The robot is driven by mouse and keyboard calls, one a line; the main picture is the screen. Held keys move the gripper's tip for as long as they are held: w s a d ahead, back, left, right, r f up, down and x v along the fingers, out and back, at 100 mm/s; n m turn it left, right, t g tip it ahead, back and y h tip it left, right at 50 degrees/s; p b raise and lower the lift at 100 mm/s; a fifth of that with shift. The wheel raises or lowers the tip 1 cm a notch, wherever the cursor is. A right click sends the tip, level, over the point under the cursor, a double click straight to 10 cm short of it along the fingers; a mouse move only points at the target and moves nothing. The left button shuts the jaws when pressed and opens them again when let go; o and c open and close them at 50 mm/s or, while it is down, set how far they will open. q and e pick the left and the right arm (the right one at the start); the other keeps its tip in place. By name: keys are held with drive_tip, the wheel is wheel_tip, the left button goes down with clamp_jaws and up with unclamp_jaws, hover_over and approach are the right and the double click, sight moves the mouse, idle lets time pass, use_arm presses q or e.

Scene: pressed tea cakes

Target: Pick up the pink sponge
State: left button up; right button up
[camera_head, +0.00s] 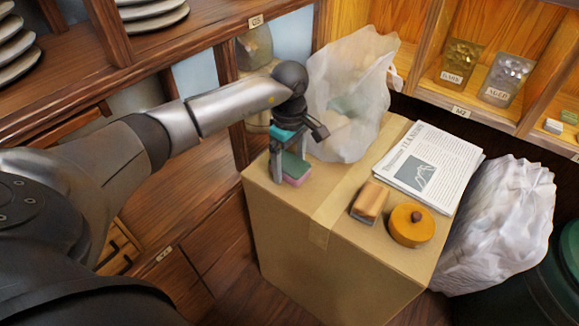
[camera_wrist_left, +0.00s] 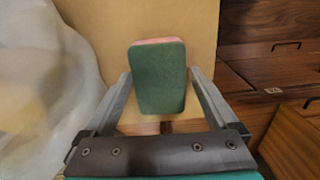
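The pink sponge (camera_head: 297,181) has a green top layer and is on the cardboard box (camera_head: 285,217), near its back left edge. In the left wrist view the sponge (camera_wrist_left: 158,78) shows mostly its green face, with a pink edge at the far end. My left gripper (camera_head: 290,172) points down over the sponge, one finger on either side. In the left wrist view the fingers of my left gripper (camera_wrist_left: 160,75) are spread, with the sponge between or just beyond their tips; contact is not clear. My right gripper is not in view.
A whitish plastic bag (camera_head: 350,100) stands close behind my left gripper. A newspaper (camera_head: 430,165), a wooden-backed brush (camera_head: 369,201) and a round orange-yellow tin (camera_head: 411,226) lie further right on the box. Another white bag (camera_head: 500,225) is beside it. Wooden shelves surround the box.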

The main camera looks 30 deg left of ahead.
sight(290, 162)
use_arm(q)
drive_tip(key=c, duration=1.1)
drive_tip(key=shift+r, duration=0.1)
drive_tip(key=shift+r, duration=0.4)
wheel_tip(290, 162, up, 19)
drive_tip(key=p, duration=0.6)
drive_tip(key=shift+p, duration=0.35)
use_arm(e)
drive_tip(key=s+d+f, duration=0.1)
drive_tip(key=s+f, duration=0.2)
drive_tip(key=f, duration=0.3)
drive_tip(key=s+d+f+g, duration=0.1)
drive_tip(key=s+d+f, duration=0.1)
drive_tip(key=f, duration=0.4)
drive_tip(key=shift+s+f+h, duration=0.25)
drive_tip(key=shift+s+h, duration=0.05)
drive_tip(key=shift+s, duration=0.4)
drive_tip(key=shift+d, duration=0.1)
